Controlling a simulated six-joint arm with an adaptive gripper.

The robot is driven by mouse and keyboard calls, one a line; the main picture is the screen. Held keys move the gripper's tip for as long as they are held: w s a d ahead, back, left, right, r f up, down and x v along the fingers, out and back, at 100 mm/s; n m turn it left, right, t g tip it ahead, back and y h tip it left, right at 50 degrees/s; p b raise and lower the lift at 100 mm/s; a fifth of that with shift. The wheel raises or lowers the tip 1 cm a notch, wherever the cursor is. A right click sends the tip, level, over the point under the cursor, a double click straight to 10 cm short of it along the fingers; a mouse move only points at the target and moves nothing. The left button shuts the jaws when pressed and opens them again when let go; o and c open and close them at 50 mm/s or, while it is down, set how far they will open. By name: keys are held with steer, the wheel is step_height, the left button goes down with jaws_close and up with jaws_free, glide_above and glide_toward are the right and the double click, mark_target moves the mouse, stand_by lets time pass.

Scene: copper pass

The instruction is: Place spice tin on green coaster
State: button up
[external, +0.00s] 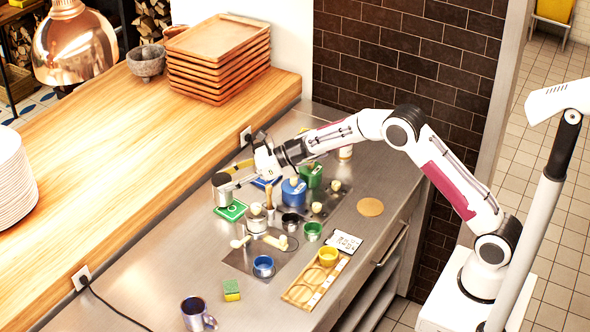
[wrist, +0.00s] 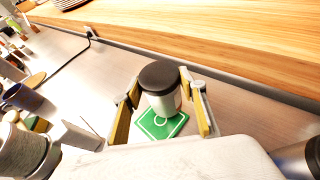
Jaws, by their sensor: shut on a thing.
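The spice tin, a pale metal cylinder (wrist: 165,103) with a dark lid, sits upright between the two fingers of my gripper (wrist: 163,108) in the wrist view. My gripper is shut on it. The green coaster (wrist: 158,129), a square with a white ring mark, lies directly behind and under the tin in that view. In the external view my gripper (external: 222,196) is over the left edge of the green coaster (external: 232,212). I cannot tell whether the tin's base touches the coaster.
A blue canister (external: 294,194), a green canister (external: 311,175) and small jars stand close to the right. A blue bowl (external: 263,267), a sponge (external: 232,290) and a mug (external: 197,313) are nearer the front. The wooden ledge (external: 150,140) rises behind. Bare counter lies left of the coaster.

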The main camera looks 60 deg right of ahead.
steer(key=shift+f, duration=0.65)
steer(key=shift+f, duration=0.1)
steer(key=o, duration=1.3)
steer(key=shift+d, duration=0.1)
steer(key=v, duration=1.2)
